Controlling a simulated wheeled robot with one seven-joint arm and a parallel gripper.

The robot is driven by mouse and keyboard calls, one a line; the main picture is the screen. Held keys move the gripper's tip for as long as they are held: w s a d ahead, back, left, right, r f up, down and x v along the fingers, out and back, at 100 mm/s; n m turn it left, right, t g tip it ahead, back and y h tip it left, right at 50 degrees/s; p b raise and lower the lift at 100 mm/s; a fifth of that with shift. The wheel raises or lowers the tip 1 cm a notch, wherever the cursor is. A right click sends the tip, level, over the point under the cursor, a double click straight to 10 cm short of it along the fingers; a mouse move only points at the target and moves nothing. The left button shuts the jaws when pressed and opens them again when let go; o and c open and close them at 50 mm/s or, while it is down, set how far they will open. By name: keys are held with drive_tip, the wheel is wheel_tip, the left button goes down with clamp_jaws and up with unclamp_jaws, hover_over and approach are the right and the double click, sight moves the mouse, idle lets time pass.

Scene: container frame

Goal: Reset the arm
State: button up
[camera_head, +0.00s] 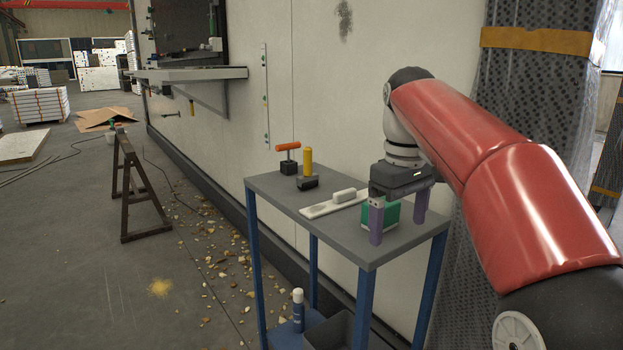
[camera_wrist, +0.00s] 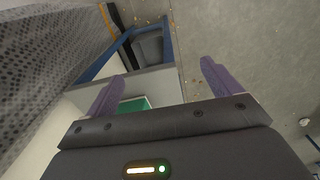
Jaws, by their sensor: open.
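My red arm reaches in from the right in the head view. My gripper (camera_head: 398,226) hangs over the right end of a grey-topped table (camera_head: 290,190) with blue legs. Its two purple fingers are apart, with a green box (camera_head: 381,216) between or just behind them; I cannot tell whether they touch it. In the wrist view my gripper (camera_wrist: 160,85) also shows its fingers spread wide, and part of the green box (camera_wrist: 133,104) shows near the left finger. The rest of the box is hidden by the gripper body.
A white trowel-like tool (camera_head: 336,203), an orange-handled tool (camera_head: 288,158) and a yellow-handled tool (camera_head: 308,166) are on the table. A pale wall (camera_head: 375,70) stands close behind. A wrapped column (camera_head: 530,100) is at the right.

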drive_tip(key=s+f+m+t, duration=0.5)
drive_tip(key=s+f, duration=1.2)
drive_tip(key=s, duration=0.4)
drive_tip(key=shift+d+f+m, duration=0.3)
drive_tip(key=shift+f+m, duration=0.05)
drive_tip(key=shift+m, duration=0.55)
